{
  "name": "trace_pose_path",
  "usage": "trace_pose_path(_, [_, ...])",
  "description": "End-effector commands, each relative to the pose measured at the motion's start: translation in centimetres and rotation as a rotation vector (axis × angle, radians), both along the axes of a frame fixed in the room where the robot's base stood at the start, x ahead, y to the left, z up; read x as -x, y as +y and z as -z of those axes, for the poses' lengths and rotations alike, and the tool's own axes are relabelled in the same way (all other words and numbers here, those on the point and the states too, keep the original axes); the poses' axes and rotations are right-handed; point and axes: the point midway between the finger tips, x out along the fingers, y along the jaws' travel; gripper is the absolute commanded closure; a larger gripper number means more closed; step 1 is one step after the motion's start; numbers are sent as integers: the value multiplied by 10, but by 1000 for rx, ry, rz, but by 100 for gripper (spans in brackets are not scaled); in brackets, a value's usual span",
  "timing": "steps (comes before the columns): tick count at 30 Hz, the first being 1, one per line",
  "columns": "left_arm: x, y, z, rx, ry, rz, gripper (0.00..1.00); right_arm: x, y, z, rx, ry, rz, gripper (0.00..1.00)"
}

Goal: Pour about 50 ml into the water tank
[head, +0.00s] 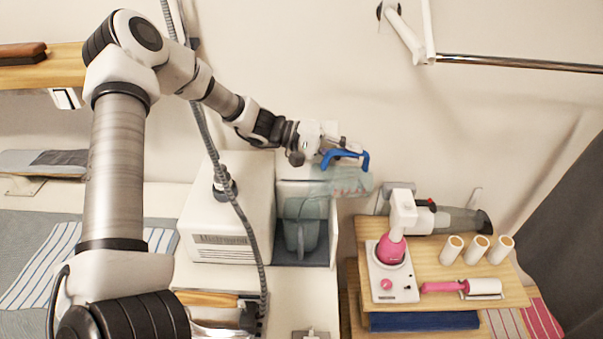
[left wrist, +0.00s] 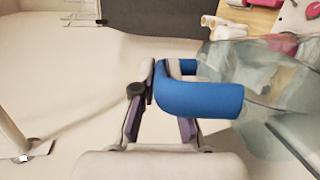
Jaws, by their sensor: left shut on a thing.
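My left gripper (head: 330,150) is shut on the blue handle (head: 347,156) of a clear jug (head: 350,181). In the left wrist view the handle (left wrist: 200,98) lies between the fingers, with the clear jug body (left wrist: 262,70) to its right. The jug looks tipped, with its handle on top. It is above and slightly right of the translucent water tank (head: 301,233), which stands beside the white steam unit (head: 232,205). The jug's mouth and water level are hard to make out. My right gripper is not in view.
A grey hose (head: 213,150) hangs in front of the steam unit. A wooden cart (head: 440,290) at right holds a pink-and-white device (head: 392,250), a lint roller (head: 480,288), several white rolls (head: 476,249) and a handheld vacuum (head: 450,219). A metal rail (head: 510,62) crosses the upper right.

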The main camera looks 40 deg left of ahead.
Motion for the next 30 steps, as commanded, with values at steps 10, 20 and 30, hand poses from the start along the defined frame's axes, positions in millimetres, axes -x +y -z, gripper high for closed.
trace_pose_path(10, [-40,-28,-2,-208,300,5,100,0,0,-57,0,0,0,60])
trace_pose_path(20, [-46,-32,-1,-265,390,3,100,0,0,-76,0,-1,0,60])
trace_pose_path(30, [-46,-32,-1,-264,388,3,100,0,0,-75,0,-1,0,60])
